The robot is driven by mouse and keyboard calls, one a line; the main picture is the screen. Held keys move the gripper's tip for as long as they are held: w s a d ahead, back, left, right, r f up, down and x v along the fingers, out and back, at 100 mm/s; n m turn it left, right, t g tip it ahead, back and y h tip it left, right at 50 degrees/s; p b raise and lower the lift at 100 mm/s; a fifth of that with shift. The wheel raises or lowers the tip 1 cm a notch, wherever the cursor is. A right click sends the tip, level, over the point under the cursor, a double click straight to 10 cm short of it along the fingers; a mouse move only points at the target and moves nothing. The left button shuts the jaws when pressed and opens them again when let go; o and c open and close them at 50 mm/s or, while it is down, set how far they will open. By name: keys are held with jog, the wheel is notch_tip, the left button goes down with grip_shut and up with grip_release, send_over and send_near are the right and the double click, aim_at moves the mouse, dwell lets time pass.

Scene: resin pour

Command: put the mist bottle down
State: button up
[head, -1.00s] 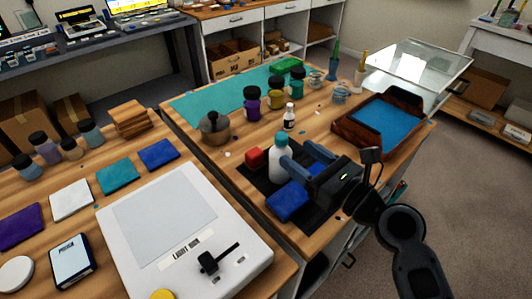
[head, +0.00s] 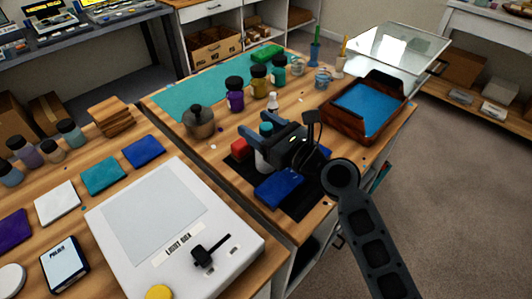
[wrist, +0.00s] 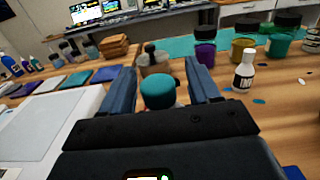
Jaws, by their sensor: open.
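The mist bottle, white with a teal cap, stands upright on the black mat (head: 300,207). Its white body (head: 262,161) is partly hidden behind my gripper in the head view, and its teal cap (wrist: 158,92) shows between the fingers in the wrist view. My gripper (head: 262,128) is open, with its blue fingers spread on either side of the cap at about cap height. A gap shows between the cap and each finger in the wrist view (wrist: 160,80).
A small white bottle (head: 272,102), dark-capped jars (head: 235,98), a grey pot (head: 198,122) and a wooden tray (head: 343,130) stand around. A light box (head: 150,215) is at left.

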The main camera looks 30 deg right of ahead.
jog(key=shift+c, duration=0.4)
grip_shut()
